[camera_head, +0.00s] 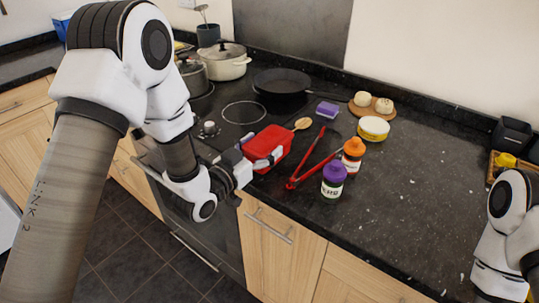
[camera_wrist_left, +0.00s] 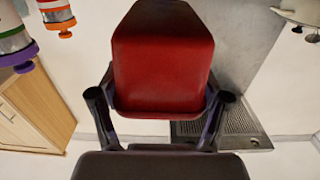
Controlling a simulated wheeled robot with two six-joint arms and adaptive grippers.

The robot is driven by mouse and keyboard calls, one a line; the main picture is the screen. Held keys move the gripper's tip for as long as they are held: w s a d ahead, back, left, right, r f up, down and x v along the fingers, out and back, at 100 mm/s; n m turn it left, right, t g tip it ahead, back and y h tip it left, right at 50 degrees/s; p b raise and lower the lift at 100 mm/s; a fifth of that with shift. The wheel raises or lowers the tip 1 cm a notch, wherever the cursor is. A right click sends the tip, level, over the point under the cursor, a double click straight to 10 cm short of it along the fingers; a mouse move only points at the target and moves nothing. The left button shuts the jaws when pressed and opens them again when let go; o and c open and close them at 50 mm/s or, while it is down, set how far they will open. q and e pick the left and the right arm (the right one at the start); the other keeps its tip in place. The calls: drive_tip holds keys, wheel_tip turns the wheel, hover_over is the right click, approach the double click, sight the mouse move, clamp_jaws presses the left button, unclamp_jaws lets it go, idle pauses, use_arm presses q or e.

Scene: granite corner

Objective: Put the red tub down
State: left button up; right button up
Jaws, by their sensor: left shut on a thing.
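The red tub (camera_head: 269,146) is at the front edge of the dark counter, between the hob and the jars. My left gripper (camera_head: 262,163) comes in from the left and is shut on the tub. In the left wrist view the red tub (camera_wrist_left: 163,62) fills the middle, with a finger on each side of its near end. I cannot tell whether its base touches the counter. My right gripper is not in view; only part of my right arm shows at the lower right.
A wooden spoon (camera_head: 302,124), red-handled tongs (camera_head: 309,169), an orange-lidded jar (camera_head: 353,155) and a purple-lidded jar (camera_head: 333,182) are right of the tub. A purple sponge (camera_head: 327,110) and yellow tin (camera_head: 373,129) lie behind. A black pan (camera_head: 282,82) is on the hob.

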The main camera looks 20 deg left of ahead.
use_arm(q)
drive_tip(key=shift+w+d, duration=0.4)
drive_tip(key=shift+d, duration=0.3)
drive_tip(key=shift+d+f, duration=0.15)
drive_tip(key=shift+f, duration=0.2)
wheel_tip(320, 180, down, 3)
drive_tip(key=shift+r+p, duration=0.15)
drive_tip(key=shift+p, duration=0.2)
drive_tip(key=shift+w+a+f, duration=0.1)
drive_tip(key=shift+a+f, duration=0.1)
drive_tip(key=shift+d, duration=0.1)
drive_tip(key=o, duration=1.5)
